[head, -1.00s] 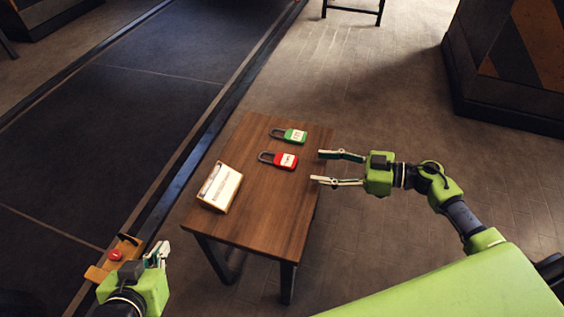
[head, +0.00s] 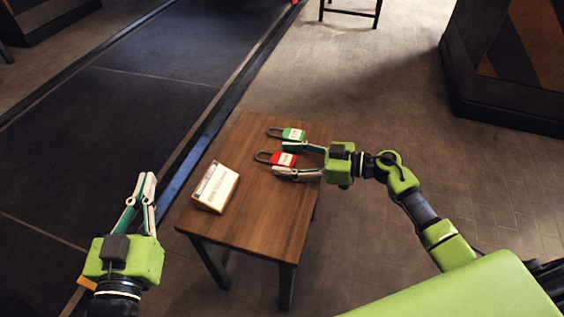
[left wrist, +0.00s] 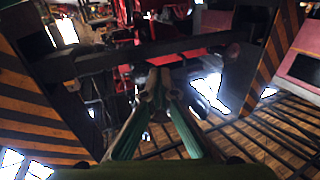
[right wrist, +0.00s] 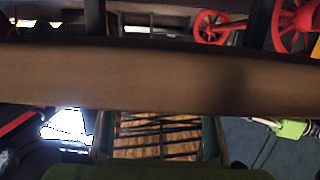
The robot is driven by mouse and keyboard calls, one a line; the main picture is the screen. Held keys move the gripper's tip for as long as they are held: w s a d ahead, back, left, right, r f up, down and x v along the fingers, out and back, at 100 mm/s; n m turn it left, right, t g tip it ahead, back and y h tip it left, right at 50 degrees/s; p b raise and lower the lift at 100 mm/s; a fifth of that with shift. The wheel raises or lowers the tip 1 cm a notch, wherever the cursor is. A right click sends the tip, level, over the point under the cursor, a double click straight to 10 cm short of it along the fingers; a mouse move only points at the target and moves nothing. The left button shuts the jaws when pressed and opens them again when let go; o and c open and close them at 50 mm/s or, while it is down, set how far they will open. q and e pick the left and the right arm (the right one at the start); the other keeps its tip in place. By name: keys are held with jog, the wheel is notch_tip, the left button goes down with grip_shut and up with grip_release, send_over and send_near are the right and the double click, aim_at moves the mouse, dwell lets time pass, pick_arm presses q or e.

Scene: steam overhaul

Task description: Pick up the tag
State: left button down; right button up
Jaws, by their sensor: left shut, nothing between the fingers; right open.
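The red padlock (head: 282,159) with a white label lies on the small wooden table (head: 262,220). The green padlock (head: 293,135), also labelled, lies just beyond it. A whitish block with a printed card face (head: 216,188) sits on the table's left side; I cannot tell which of these is the tag. My right gripper (head: 281,159) is open, its fingers on either side of the red padlock in the head view; contact is unclear. My left gripper (head: 147,177) is shut and empty, left of the table. It also shows in the left wrist view (left wrist: 157,84).
A wide brown band (right wrist: 160,75) crosses the right wrist view and hides much of it. A dark sunken strip with a raised edge (head: 205,128) runs left of the table. A dark cabinet (head: 510,75) stands at far right. The table's near part is bare.

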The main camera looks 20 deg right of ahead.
jog(key=shift+w+a+f, duration=0.15)
jog(key=shift+w+a, duration=0.2)
jog(key=shift+a, duration=0.2)
jog(key=c, duration=1.1)
pick_arm(q)
notch_tip(320, 180, up, 2)
jog(key=shift+d+r+t+h, duration=0.15)
jog(key=shift+t+h, duration=0.15)
jog(key=shift+t, duration=0.2)
